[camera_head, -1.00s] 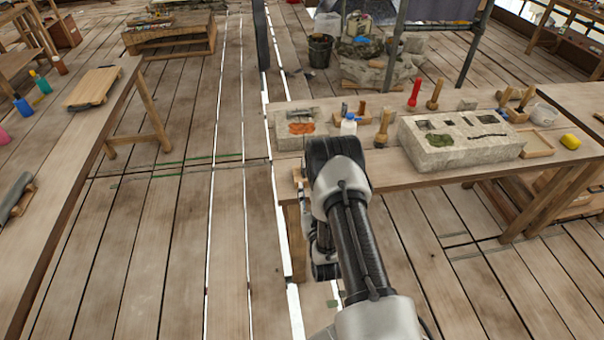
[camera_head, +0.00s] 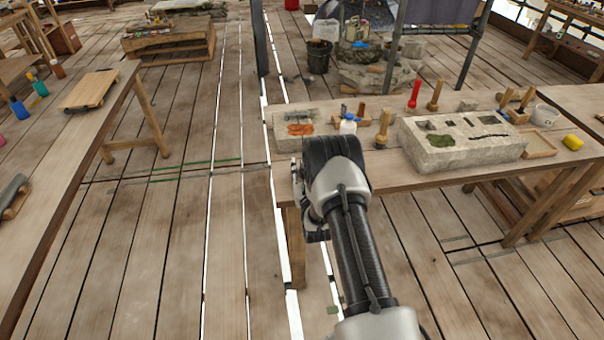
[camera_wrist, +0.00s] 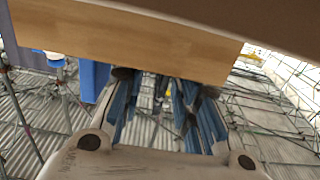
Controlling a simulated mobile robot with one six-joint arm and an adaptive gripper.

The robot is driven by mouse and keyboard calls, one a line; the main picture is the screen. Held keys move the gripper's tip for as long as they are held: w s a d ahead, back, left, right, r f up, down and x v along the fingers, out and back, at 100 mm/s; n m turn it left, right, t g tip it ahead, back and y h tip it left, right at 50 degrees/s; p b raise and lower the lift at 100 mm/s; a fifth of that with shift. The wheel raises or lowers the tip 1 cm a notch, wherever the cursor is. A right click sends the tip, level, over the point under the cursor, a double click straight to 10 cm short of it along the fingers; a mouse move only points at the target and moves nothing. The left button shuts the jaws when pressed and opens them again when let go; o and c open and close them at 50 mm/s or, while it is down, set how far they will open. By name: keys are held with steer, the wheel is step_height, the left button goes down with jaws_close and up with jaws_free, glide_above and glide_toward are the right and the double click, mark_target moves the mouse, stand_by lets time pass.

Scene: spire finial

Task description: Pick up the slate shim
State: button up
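I cannot pick out the slate shim for certain in either view. The workbench (camera_head: 390,180) stands in front of me, with a pale stone block (camera_head: 450,158) on its right part and a smaller stone block (camera_head: 292,140) at its left end. In the head view my arm covers the bench's front left part and hides my gripper's fingers. In the wrist view my gripper (camera_wrist: 164,105) has its blue fingers apart, with a gap and nothing visible held between them. A wooden edge (camera_wrist: 130,42) crosses above the fingers; contact cannot be told.
A second bench (camera_head: 85,140) is on the left. The plank floor between the benches is clear.

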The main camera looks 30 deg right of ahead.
steer(key=shift+c, duration=0.3)
jaws_close()
stand_by(0.4)
